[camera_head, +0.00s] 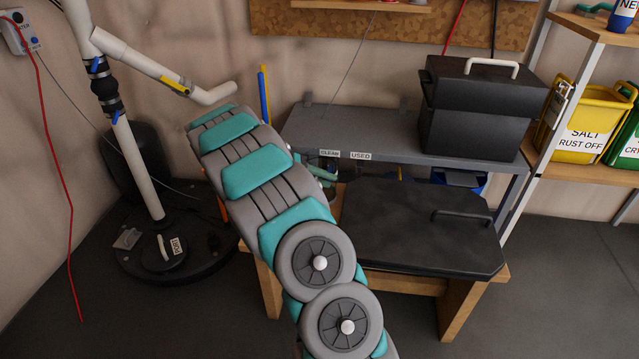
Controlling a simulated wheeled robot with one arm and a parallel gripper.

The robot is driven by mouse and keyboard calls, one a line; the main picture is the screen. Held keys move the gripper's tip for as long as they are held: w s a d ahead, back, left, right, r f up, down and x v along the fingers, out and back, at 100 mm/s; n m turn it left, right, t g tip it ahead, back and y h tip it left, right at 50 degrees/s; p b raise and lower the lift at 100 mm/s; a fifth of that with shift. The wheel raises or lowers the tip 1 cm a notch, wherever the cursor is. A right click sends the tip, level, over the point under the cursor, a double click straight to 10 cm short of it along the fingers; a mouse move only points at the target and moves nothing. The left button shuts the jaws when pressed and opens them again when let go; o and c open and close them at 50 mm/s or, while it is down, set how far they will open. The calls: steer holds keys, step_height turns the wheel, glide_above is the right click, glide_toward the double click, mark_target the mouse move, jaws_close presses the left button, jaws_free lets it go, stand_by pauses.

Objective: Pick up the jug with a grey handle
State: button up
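No jug with a clearly grey handle can be made out. On the wooden shelf at the right stand a yellow container (580,117) labelled "SALT RUST OFF" and a green container (628,148), cut off by the picture's edge. A blue container (622,15), also cut off, stands on the shelf above. I cannot tell whether any of these is the jug. My grey and teal arm crosses the middle of the view and hides part of what lies behind it. My gripper is not visible.
A grey metal table (390,130) carries a black lidded box (480,110) with a pale handle. In front is a low wooden stand (462,305) with a black lid (415,230) on top. A pale pipe (138,165) rises at left. Floor is clear at lower right.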

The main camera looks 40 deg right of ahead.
jaws_close()
stand_by(1.4)
